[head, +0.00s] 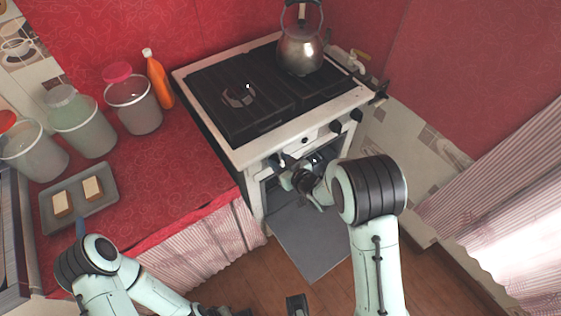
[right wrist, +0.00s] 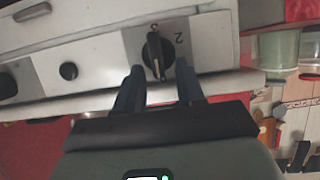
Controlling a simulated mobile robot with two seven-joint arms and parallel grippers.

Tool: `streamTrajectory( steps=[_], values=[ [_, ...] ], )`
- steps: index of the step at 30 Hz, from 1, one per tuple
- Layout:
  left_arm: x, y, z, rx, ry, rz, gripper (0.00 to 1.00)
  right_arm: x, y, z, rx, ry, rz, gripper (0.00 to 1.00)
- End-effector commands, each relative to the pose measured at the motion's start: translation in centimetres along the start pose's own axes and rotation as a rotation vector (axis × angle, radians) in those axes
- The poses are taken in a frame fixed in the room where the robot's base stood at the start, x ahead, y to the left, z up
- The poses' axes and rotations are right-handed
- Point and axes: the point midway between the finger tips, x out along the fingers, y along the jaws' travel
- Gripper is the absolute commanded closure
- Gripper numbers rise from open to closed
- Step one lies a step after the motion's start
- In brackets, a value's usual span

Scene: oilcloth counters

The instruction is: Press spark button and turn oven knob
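The white stove (head: 250,152) stands at the counter's end, its front panel facing me. A black oven knob (right wrist: 153,60) with a pale pointer line and a "2" beside it shows in the right wrist view. A small round black button (right wrist: 68,71), which looks like the spark button, is left of it; it also shows in the head view (head: 305,140). My right gripper (right wrist: 161,80) is open, its fingers apart just short of the knob. In the head view, my right gripper (head: 284,163) hides that knob. My left gripper is low, mostly cut off by the bottom edge.
A kettle (head: 300,52) stands on the back right of the stove. The oven door (head: 312,240) hangs open below. Other knobs (head: 335,127) sit right of the button. Jars (head: 132,105), an orange bottle (head: 158,80) and a tray (head: 103,205) crowd the red counter.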

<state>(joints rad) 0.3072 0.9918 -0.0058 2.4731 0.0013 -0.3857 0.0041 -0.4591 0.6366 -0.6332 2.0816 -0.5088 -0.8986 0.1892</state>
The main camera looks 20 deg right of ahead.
Motion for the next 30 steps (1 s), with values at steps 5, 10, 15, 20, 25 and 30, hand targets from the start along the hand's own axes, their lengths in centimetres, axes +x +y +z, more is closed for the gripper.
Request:
streamTrajectory(
  steps=[5,10,15,20,25,30],
  values=[
    [0.0,0.0,0.0,0.000,0.000,0.000,0.57,0.0,0.0,0.0,0.000,0.000,0.000,0.75],
    [0.0,0.0,0.0,0.000,0.000,0.000,0.57,0.0,0.0,0.0,0.000,0.000,0.000,1.00],
    [0.1,-0.1,0.0,0.000,0.000,0.000,0.57,0.0,0.0,0.1,-0.006,0.000,0.002,1.00],
    [0.7,-0.3,0.1,-0.001,-0.002,-0.001,0.57,0.0,-0.2,0.1,-0.038,0.001,0.016,1.00],
    [2.0,-0.8,0.1,-0.002,-0.007,-0.002,0.57,0.0,-0.5,0.3,-0.121,0.002,0.050,1.00],
    [3.3,-1.1,-0.4,-0.002,0.006,0.000,0.57,0.1,-0.9,0.4,-0.248,0.001,0.102,1.00]
  ],
)
